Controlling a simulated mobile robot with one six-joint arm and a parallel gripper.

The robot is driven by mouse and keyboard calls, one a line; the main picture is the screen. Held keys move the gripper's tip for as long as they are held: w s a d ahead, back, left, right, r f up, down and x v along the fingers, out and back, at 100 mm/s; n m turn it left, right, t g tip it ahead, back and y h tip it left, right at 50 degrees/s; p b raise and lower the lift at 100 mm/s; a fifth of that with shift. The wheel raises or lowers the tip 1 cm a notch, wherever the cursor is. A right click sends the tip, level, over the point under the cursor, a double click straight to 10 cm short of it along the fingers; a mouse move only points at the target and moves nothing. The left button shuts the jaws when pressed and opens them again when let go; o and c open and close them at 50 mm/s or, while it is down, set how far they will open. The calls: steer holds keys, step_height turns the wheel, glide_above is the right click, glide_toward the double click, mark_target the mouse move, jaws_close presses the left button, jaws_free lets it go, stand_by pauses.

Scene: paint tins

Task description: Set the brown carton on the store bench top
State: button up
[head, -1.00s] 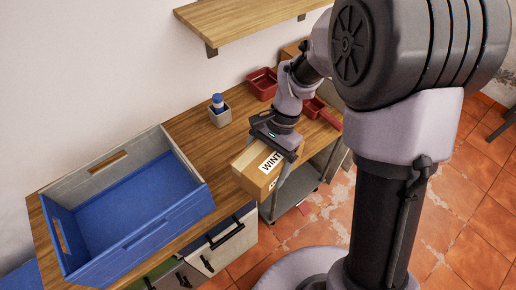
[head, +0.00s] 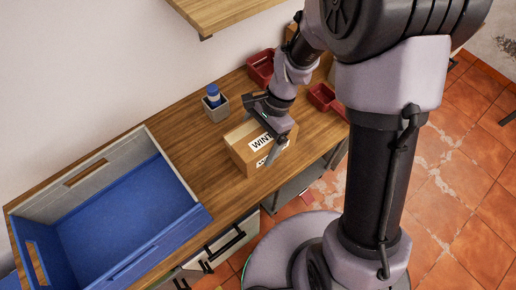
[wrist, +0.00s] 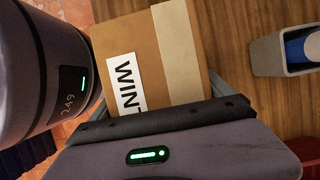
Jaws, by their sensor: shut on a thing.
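The brown carton (head: 243,146) has a white label reading "WINT" and sits over the front part of the wooden bench top (head: 215,180). My gripper (head: 271,130) is shut on the carton from above, with a finger along its right side. In the wrist view the carton (wrist: 185,50) shows between the jaws, with a paler tape strip along its top and the wood beyond. I cannot tell whether the carton's underside touches the bench top.
A large blue and grey crate (head: 195,215) stands at the left of the bench. A grey pot (head: 216,112) with a blue-capped bottle (head: 213,92) is behind the carton. Red bins (head: 260,66) stand near the back and right. A shelf (head: 235,12) hangs above.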

steer(key=shift+f+b, duration=0.35)
steer(key=shift+f, duration=0.95)
steer(key=o, duration=1.7)
steer(key=p+v, duration=0.6)
steer(key=v, duration=0.6)
steer(key=shift+r, duration=0.25)
steer(key=s+d+r+n+t, duration=0.1)
steer(key=s+r+n+t, duration=0.1)
steer(key=s+r, duration=0.2)
steer(key=s+d+r+n+t+h, duration=0.1)
steer(key=s+r+n+t, duration=0.1)
steer(key=r, duration=0.5)
steer(key=s+d+r+n+t, duration=0.2)
steer(key=s+r+t, duration=0.2)
steer(key=s+r, duration=0.2)
steer(key=shift+s+r+n+h, duration=0.3)
steer(key=shift+s+n, duration=0.1)
steer(key=shift+s, duration=0.2)
